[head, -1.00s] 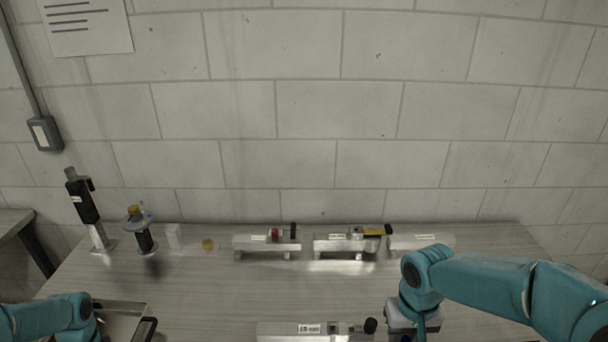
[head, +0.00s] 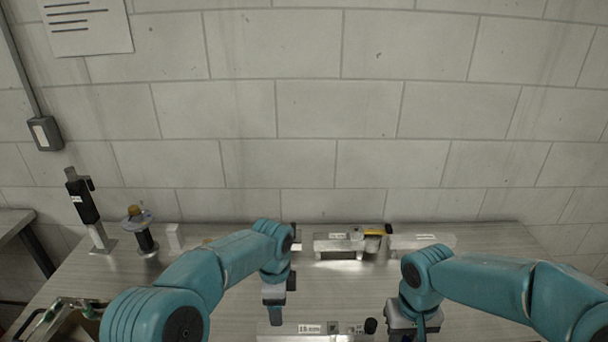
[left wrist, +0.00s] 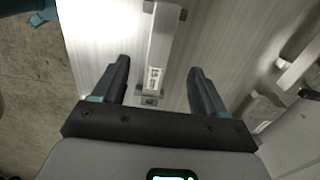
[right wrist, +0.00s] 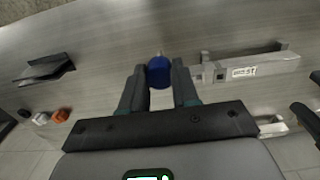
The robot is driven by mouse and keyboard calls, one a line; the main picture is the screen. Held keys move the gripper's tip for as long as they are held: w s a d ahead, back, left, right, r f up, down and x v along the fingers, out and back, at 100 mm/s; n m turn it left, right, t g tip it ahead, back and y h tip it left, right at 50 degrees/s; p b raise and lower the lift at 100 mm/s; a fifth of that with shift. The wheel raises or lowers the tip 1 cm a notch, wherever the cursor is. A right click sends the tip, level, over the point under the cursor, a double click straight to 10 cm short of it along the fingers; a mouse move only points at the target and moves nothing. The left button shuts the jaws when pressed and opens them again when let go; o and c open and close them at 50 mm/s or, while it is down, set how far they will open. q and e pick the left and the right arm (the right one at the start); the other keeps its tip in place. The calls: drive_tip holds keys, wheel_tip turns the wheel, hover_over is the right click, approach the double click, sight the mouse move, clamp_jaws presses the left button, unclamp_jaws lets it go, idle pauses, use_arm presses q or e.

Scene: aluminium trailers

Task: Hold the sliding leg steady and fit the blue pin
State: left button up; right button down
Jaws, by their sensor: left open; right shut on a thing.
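The blue pin (right wrist: 159,72) is between the fingertips of my right gripper (right wrist: 159,85), which is shut on it. The near aluminium piece with a white label (head: 298,329), which I take for the sliding leg, lies at the front middle of the table. In the right wrist view this leg (right wrist: 270,66) has its end beside the right finger; the pin is outside it. My left gripper (left wrist: 160,85) is open, with a finger on either side of the labelled leg (left wrist: 158,45) and gaps to both. In the head view it is above the leg's left part.
Labelled aluminium units stand along the back, one with a yellow-and-black part (head: 374,232). A black post (head: 84,203) and a round-topped stand (head: 143,233) are at the back left. A tray-like thing (head: 38,322) is at the front left. The table between is mostly clear.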

sight(281, 329)
use_arm(q)
wheel_tip(281, 329, down, 12)
drive_tip(key=shift+d+f, duration=0.1)
drive_tip(key=shift+d, duration=0.05)
idle(0.5)
use_arm(e)
drive_tip(key=shift+w, duration=0.1)
use_arm(q)
drive_tip(key=c, duration=1.2)
drive_tip(key=shift+w, duration=0.1)
drive_tip(key=shift+c, duration=0.6)
